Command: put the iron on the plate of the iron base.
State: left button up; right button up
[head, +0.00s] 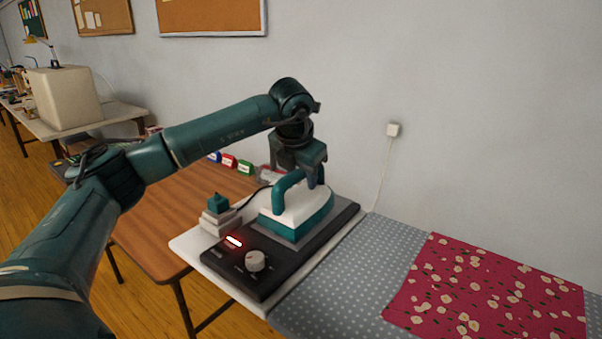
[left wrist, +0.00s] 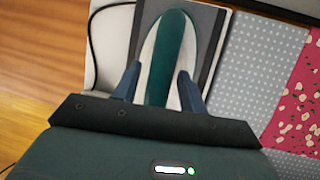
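The iron (head: 290,212), white and teal with a teal handle, sits upright on the far part of the black iron base (head: 280,265). The plate under it is mostly hidden by the iron. The base has a pale knob and a lit red light at its front. My left gripper (head: 316,180) is down at the iron's handle. In the left wrist view, the gripper's two fingers (left wrist: 162,85) stand on either side of the teal handle (left wrist: 167,50), with pale gaps showing between them and it. The gripper looks open around the handle. My right gripper is not in view.
A small stepped grey block with a teal top (head: 218,212) stands left of the iron on the white board (head: 190,243). A red flowered cloth (head: 480,290) lies on the dotted grey cover (head: 365,270) at right. A brown table (head: 165,225) stands behind.

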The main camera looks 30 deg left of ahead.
pick_arm(q)
jog(key=shift+o, duration=0.3)
jog(key=shift+r, duration=0.25)
jog(key=v, duration=1.1)
jog(key=shift+s+r, duration=0.2)
jog(key=shift+r, duration=0.15)
